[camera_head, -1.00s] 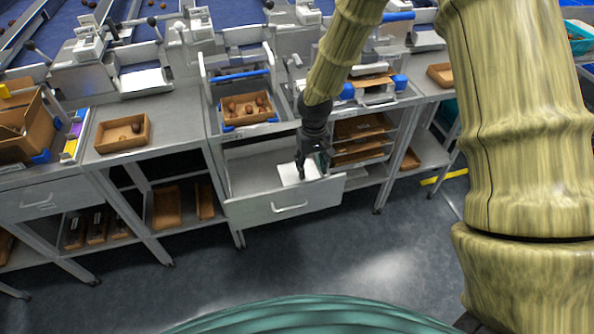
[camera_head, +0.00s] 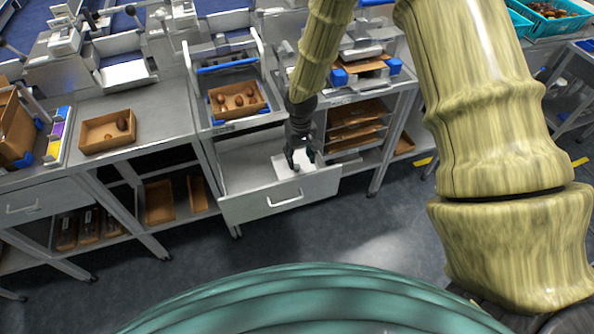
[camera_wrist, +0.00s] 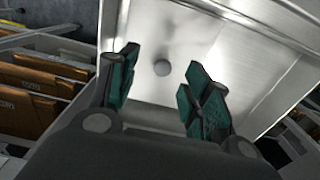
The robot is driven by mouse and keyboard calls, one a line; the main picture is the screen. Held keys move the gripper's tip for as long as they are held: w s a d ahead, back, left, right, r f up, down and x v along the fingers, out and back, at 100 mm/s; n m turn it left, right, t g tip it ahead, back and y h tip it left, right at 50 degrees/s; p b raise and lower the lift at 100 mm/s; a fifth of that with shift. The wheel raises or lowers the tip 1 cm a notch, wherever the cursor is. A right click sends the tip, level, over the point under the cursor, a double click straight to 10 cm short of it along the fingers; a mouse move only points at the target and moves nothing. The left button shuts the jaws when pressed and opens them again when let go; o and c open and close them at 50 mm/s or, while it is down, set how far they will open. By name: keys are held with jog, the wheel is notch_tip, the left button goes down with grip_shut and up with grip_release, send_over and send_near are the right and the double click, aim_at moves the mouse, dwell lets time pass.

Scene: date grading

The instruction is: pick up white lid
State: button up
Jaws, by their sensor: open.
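The white lid (camera_head: 283,168) lies flat in the right part of an open drawer in the head view. My gripper (camera_head: 299,161) points down over it and hides part of it. In the wrist view my gripper (camera_wrist: 160,85) is open, with its teal finger pads apart and nothing held between them. A pale surface with a small round knob, apparently the lid (camera_wrist: 162,68), shows beyond and between the fingers. I cannot tell how much height is left between fingertips and lid.
The drawer (camera_head: 240,208) is pulled out, and its walls surround the lid. Shelves with brown trays (camera_head: 355,133) stand close to its right. A tray of dates (camera_head: 238,112) sits on the counter above. The floor in front is clear.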

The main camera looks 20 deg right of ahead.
aim_at(297, 167)
jog(key=shift+w+a+f+p, duration=0.15)
jog(key=shift+f+p, duration=0.1)
jog(key=shift+f, duration=0.25)
jog(key=shift+w+a+f+p, duration=0.15)
jog(key=shift+f+p, duration=0.1)
jog(key=shift+f, duration=0.25)
jog(key=shift+w+a+f+p, duration=0.15)
jog(key=shift+f+p, duration=0.1)
jog(key=shift+f, duration=0.25)
jog(key=shift+d+f, duration=0.1)
jog(key=shift+f, duration=1.05)
jog(key=shift+c, duration=0.5)
jog(key=c, duration=0.9)
